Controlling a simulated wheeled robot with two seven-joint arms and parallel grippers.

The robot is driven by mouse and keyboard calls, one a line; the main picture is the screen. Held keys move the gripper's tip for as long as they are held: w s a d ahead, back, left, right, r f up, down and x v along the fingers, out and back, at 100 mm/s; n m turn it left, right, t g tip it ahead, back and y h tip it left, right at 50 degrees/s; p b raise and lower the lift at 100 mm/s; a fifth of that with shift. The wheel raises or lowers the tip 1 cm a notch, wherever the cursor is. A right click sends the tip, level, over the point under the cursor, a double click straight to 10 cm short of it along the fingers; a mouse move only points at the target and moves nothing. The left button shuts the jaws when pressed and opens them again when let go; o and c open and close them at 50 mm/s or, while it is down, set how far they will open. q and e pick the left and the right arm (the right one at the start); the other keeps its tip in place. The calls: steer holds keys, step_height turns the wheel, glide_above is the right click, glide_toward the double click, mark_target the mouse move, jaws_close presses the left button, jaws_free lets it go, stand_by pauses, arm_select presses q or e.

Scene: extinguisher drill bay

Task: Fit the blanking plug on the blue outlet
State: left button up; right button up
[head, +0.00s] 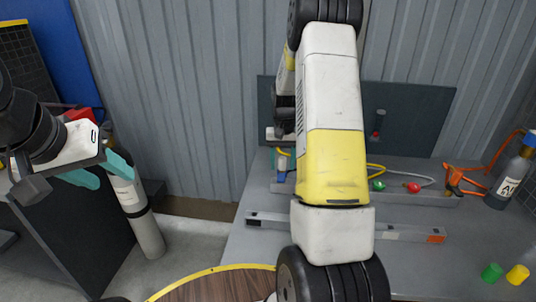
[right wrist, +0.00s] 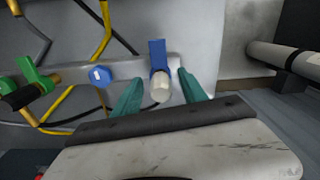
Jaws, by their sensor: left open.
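A blue outlet with an upright blue lever (right wrist: 157,55) is on the grey rail in the right wrist view. A pale cylindrical piece (right wrist: 161,87) is at its near end; I cannot tell whether this is the blanking plug or part of the outlet. My right gripper (right wrist: 160,78) is open, its teal fingers either side of this piece with gaps on both sides. In the head view the blue outlet (head: 281,177) shows just left of my right arm, which hides much of the rail. My left gripper (head: 94,177) is open and empty at the left, away from the bench.
A green valve (right wrist: 30,82) and a round blue piece (right wrist: 100,76) are left along the rail, with yellow and dark hoses behind. Green (head: 492,272) and yellow (head: 517,274) cylinders and a labelled bottle (head: 510,180) stand on the bench right. A grey cylinder (head: 145,220) stands below my left gripper.

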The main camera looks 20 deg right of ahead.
step_height(320, 180, up, 7)
steer(key=shift+f, duration=0.1)
steer(key=shift+a+r, duration=0.15)
steer(key=shift+r, duration=0.6)
steer(key=s+a+r+n+t+y, duration=0.1)
steer(key=s+a+r+n+t, duration=0.1)
steer(key=s+a+r, duration=0.55)
steer(key=s+a+r+n+t+y, duration=0.1)
steer(key=s+a+r+t, duration=0.25)
steer(key=s+r, duration=0.6)
steer(key=s+a+f+n, duration=0.1)
steer(key=s+a, duration=0.2)
steer(key=s, duration=0.6)
steer(key=shift+t, duration=0.35)
steer(key=shift+s+a, duration=0.1)
